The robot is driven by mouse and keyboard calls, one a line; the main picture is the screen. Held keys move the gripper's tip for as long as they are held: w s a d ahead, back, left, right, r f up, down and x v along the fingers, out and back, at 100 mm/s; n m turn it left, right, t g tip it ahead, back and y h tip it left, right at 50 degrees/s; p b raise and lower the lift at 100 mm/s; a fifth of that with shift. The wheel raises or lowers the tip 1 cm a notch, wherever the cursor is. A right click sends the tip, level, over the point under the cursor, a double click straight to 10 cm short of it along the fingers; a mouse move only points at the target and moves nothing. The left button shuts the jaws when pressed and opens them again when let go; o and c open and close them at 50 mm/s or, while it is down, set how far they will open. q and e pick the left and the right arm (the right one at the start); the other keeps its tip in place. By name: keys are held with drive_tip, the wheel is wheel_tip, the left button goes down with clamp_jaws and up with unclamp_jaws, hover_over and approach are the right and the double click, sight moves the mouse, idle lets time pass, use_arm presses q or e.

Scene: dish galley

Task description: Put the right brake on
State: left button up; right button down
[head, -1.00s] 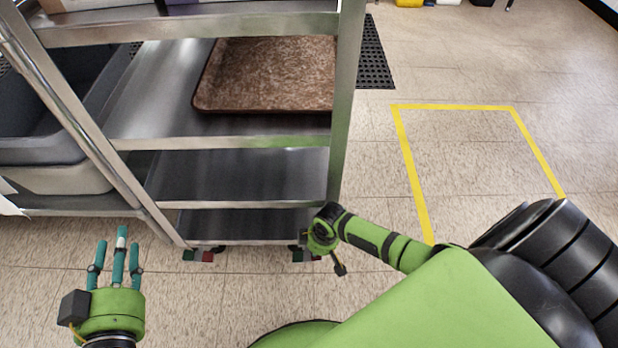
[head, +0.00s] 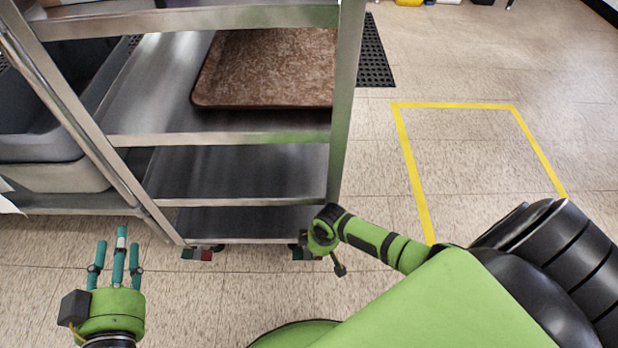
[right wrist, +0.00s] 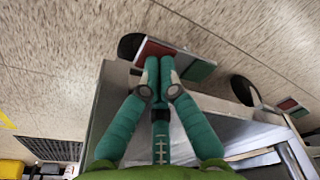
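The rolling rack (head: 230,240) has two casters with red-and-green brake pedals at its near bottom edge. In the right wrist view the right pedal (right wrist: 200,70) has a red half and a green half. My right gripper (right wrist: 160,68) is shut and empty, its fingertips overlapping the middle of that pedal; whether they touch it, I cannot tell. The left pedal (head: 203,254) stands apart and also shows in the right wrist view (right wrist: 290,106). My left gripper (head: 118,250) is open and empty, left of the rack.
The rack holds a brown tray (head: 270,75) on an upper shelf. Grey bins (head: 50,148) stand at the left. A yellow floor outline (head: 408,165) lies to the right, with bare floor inside it. A black mat (head: 374,65) lies behind the rack.

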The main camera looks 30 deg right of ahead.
drive_tip(key=shift+f, duration=0.2)
drive_tip(key=shift+r, duration=0.1)
wheel_tip(320, 180, up, 7)
drive_tip(key=p, duration=0.7)
drive_tip(key=shift+p, duration=0.4)
